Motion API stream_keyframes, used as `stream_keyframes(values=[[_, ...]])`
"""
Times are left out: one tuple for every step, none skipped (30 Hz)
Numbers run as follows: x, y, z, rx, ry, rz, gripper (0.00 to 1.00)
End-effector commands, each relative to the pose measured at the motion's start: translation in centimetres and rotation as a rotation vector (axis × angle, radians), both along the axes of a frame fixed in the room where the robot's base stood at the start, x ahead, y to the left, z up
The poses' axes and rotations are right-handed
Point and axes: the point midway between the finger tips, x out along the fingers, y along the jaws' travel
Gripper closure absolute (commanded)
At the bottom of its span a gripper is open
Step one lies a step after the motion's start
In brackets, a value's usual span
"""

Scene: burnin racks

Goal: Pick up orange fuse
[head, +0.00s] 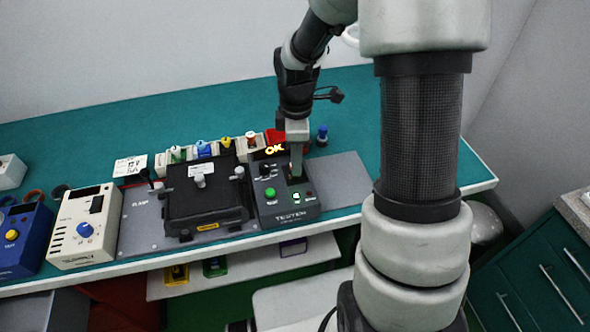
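The orange fuse (251,137) looks like a small capped piece standing in the row of colored fuses along the back of the bench. My gripper (297,172) points down over the right part of the black tester (272,215), to the right of and nearer than the orange fuse. It is apart from that fuse. Its fingertips are small and seen edge-on, so I cannot tell whether they are open, shut or holding something.
Green (177,154), blue (203,149) and yellow (225,143) fuses stand left of the orange one. A dark blue piece (322,135) stands right of my gripper. The tester display (274,149) reads OK. A black fixture (203,205) stands left of the tester. The teal bench (130,112) is clear behind.

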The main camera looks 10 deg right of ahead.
Motion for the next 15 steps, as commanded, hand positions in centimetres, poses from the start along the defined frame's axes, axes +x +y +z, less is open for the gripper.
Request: stream_keyframes(values=[[0.0, 0.1, -1.0, 0.0, 0.005, 0.001, 0.68], [0.0, 0.1, -1.5, 0.0, 0.005, 0.002, 0.68], [0.1, 0.1, -2.1, 0.001, 0.005, 0.001, 0.68], [0.1, 0.1, -2.5, 0.001, 0.004, 0.001, 0.68], [0.1, 0.1, -2.8, 0.001, 0.004, 0.001, 0.68], [0.1, 0.1, -3.1, 0.001, 0.003, 0.0, 0.68], [0.1, 0.1, -3.3, 0.0, 0.002, 0.0, 0.68], [0.1, 0.1, -3.4, 0.0, 0.002, 0.0, 0.68], [0.1, 0.1, -3.5, 0.0, 0.001, 0.0, 0.68], [0.1, 0.1, -3.6, 0.001, 0.001, 0.0, 0.68], [0.1, 0.1, -3.5, 0.001, 0.001, 0.0, 0.68], [0.1, 0.1, -3.5, 0.001, 0.001, -0.001, 0.68], [0.1, 0.1, -3.5, 0.001, 0.001, -0.001, 0.68], [0.1, 0.1, -3.5, 0.001, 0.0, -0.001, 0.68], [0.1, 0.1, -3.5, 0.001, 0.0, 0.0, 0.68]])
